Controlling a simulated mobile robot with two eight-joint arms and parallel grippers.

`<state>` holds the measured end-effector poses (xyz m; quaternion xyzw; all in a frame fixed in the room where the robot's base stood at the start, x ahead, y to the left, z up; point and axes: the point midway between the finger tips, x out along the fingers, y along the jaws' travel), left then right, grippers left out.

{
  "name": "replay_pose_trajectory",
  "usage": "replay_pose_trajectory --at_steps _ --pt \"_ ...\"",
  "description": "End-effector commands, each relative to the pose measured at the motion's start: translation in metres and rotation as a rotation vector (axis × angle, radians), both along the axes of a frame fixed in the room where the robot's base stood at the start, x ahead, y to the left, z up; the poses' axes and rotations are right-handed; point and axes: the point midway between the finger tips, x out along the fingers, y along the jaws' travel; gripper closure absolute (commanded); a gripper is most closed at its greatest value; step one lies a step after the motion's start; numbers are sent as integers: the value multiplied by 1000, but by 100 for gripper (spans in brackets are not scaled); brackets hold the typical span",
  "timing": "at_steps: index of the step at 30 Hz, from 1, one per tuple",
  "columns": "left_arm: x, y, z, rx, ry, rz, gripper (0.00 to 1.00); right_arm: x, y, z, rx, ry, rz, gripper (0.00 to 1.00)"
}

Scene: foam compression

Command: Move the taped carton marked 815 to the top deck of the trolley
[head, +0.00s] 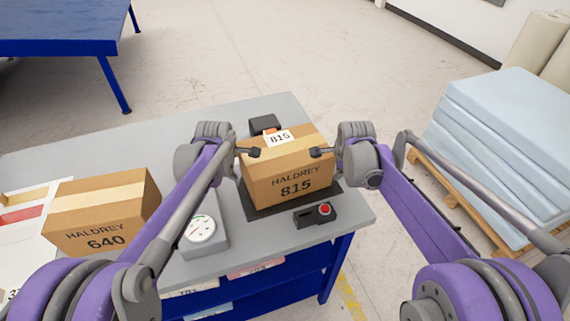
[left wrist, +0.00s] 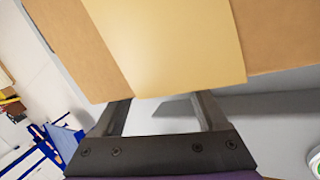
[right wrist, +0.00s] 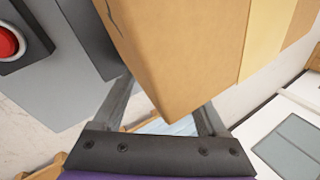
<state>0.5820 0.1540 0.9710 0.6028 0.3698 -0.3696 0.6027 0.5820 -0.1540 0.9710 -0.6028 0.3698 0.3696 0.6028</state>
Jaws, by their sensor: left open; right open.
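The taped carton marked 815 (head: 287,178) stands upright on a dark plate (head: 262,212) on the grey workbench. My left gripper (head: 251,152) is open at the carton's left side, and my right gripper (head: 318,152) is open at its right side. In the left wrist view the taped carton face (left wrist: 170,45) fills the top, just beyond the open fingers (left wrist: 165,115). In the right wrist view the carton (right wrist: 190,50) reaches in front of the open fingers (right wrist: 165,110). I cannot tell whether the fingers touch it. No trolley is clearly identifiable.
A carton marked 640 (head: 102,215) stands at the bench's left. A dial gauge (head: 201,229) and a red-button box (head: 316,214) sit near the 815 carton. Pale blue foam sheets (head: 500,140) lie on a pallet at right. A blue table (head: 60,45) stands at upper left.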

Motion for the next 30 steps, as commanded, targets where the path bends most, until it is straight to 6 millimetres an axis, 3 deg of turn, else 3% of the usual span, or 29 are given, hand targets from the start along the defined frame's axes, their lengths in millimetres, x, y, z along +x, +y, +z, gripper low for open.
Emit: replay_pose_trajectory --at_steps 5,17,30 --pt "0 -10 0 -1 0 -2 25 0 10 0 2 0 1 25" --pt "2 -13 9 -5 -3 -7 25 3 14 9 8 -6 3 25" --pt "28 -14 88 -6 -58 -9 25 30 14 89 9 -63 2 25"
